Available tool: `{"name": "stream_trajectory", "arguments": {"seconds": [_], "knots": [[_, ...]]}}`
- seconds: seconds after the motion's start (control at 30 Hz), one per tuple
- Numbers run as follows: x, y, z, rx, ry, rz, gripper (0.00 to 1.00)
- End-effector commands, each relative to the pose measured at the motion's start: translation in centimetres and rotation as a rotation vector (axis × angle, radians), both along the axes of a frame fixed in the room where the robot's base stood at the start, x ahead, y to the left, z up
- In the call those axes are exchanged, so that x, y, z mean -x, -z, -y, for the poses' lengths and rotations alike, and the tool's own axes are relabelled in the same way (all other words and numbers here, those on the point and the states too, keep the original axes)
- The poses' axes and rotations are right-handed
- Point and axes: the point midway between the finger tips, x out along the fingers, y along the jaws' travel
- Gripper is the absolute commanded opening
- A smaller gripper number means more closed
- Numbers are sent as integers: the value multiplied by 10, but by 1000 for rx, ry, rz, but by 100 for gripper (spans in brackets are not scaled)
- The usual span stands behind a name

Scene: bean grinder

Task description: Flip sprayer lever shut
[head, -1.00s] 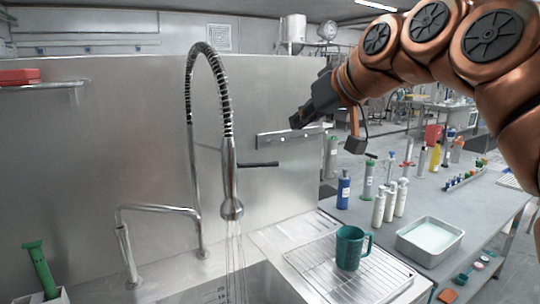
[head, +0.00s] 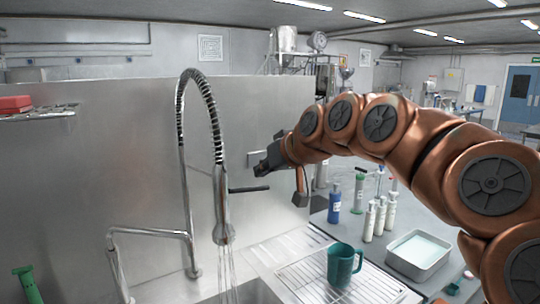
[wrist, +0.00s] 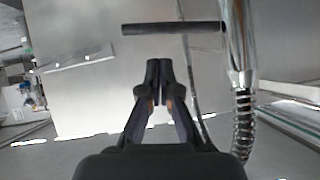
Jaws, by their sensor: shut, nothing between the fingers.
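The sprayer (head: 221,205) is a chrome head hanging from a tall spring hose over the sink, with thin streams of water running from it. Its lever (head: 249,189) is a dark bar sticking out level to the right. My gripper (head: 257,170) is just above the lever's outer end in the head view, pointing left toward the sprayer. In the wrist view the gripper (wrist: 159,64) is shut and empty, its fingertips together. The lever (wrist: 172,28) lies across beyond the fingertips, with a visible gap. The sprayer (wrist: 240,40) stands to the right there.
A steel splash wall (head: 270,110) stands behind the sprayer. A second chrome spout (head: 150,233) is at the left. A teal mug (head: 341,265) stands on the drain rack, with a steel tray (head: 418,257) and several bottles farther right.

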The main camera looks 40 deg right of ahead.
Motion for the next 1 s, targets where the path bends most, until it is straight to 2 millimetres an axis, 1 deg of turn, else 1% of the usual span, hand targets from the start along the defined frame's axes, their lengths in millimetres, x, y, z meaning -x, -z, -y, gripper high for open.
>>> {"name": "stream_trajectory", "arguments": {"seconds": [0.1, 0.4, 0.83, 1.0], "knots": [[-2, 10, -2, -2, -2, -6, 0], [-5, 25, -4, -2, -2, -5, 0], [-5, 27, -4, -3, -2, -1, 0], [-5, 30, -3, -29, -2, 2, 0]]}}
